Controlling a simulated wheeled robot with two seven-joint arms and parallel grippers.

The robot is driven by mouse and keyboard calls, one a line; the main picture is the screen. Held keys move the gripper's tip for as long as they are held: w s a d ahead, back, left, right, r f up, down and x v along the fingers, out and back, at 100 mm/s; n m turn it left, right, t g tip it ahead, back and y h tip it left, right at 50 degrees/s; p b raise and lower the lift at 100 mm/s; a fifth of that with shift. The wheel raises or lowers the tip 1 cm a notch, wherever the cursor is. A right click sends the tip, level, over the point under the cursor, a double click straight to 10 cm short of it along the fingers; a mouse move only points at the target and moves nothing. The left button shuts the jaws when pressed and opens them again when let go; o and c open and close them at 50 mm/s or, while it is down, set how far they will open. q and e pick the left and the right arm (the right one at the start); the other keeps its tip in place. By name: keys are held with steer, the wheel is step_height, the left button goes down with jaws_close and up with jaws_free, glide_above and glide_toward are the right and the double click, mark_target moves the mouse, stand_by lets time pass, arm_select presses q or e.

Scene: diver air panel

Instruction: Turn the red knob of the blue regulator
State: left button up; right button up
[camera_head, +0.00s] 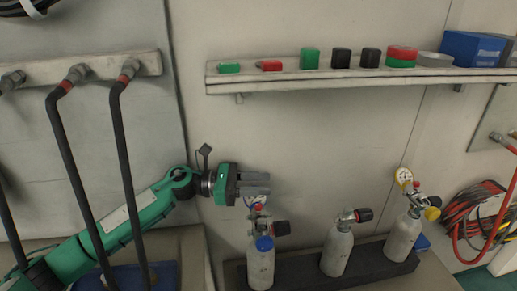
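The left bottle (261,267) stands at the bottom middle with the blue regulator (264,243) on top. A black hand wheel (280,228) sticks out to its right. A small red part, which looks like the red knob (258,207), shows above the blue part beside a gauge that is partly hidden by my gripper. My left gripper (258,184) comes in from the left, its grey fingers level and just above the red knob. I cannot tell whether they touch it, or whether the fingers are open or shut. My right gripper is not in view.
Two more bottles (337,250) (403,237) stand to the right in a dark rack (305,279); the rightmost has a gauge and yellow knob. A wall shelf (350,81) above holds caps and blue boxes. Red hoses (475,215) are at right.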

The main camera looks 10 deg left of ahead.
mark_target(259, 205)
arm_select(q)
step_height(259, 205, up, 12)
steer(key=b, duration=0.1)
steer(key=shift+r, duration=0.25)
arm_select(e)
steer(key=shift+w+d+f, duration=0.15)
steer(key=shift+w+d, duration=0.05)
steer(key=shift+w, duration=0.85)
